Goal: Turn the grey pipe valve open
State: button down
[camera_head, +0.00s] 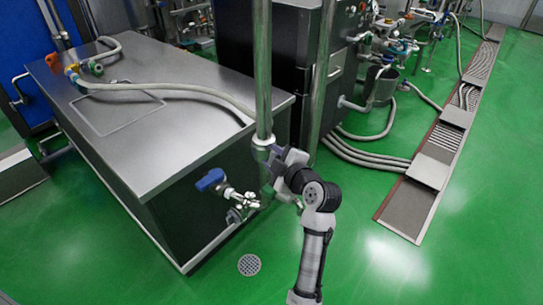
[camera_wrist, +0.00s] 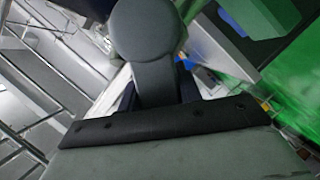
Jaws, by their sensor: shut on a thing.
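The grey pipe valve's handle (camera_wrist: 146,32) shows in the wrist view as a rounded grey paddle on a narrower stem. My gripper (camera_wrist: 156,92) is shut on that stem, with a dark finger on each side. In the head view, my gripper (camera_head: 283,168) is against the upright pipe (camera_head: 263,75), just below its pale collar. There my wrist and gripper hide most of the valve, and I cannot tell its turn angle.
A blue-handled valve (camera_head: 210,180) sticks out left of the pipe, low beside the steel-topped cabinet (camera_head: 170,130). A floor drain (camera_head: 249,265) lies in front. Hoses (camera_head: 365,150) run over the floor at right. The green floor at right front is clear.

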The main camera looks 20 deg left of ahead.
jog(key=m+p, duration=0.1)
jog(key=w+r+m+g, duration=0.1)
jog(key=m+p, duration=0.1)
jog(key=shift+w+d+r+g+p, duration=0.25)
jog(key=shift+r+g+p, duration=0.1)
jog(key=shift+g, duration=0.05)
jog(key=shift+w+d+r+m+g+p, duration=0.2)
jog(key=shift+w+m+g+p, duration=0.4)
jog(key=shift+m, duration=0.5)
jog(key=shift+w+d+m+g+y+p, duration=0.15)
jog(key=shift+w+m+g+p, duration=0.15)
jog(key=shift+m+g, duration=0.2)
jog(key=shift+w+d+m+g+y+p, duration=0.15)
jog(key=shift+w+m+g+p, duration=0.2)
jog(key=shift+m, duration=0.25)
jog(key=c, duration=1)
grip_release()
jog(key=shift+o, duration=0.2)
jog(key=b+v, duration=0.3)
jog(key=v, duration=1)
jog(key=shift+d+r, duration=0.25)
jog(key=shift+d, duration=0.1)
jog(key=shift+s, duration=0.1)
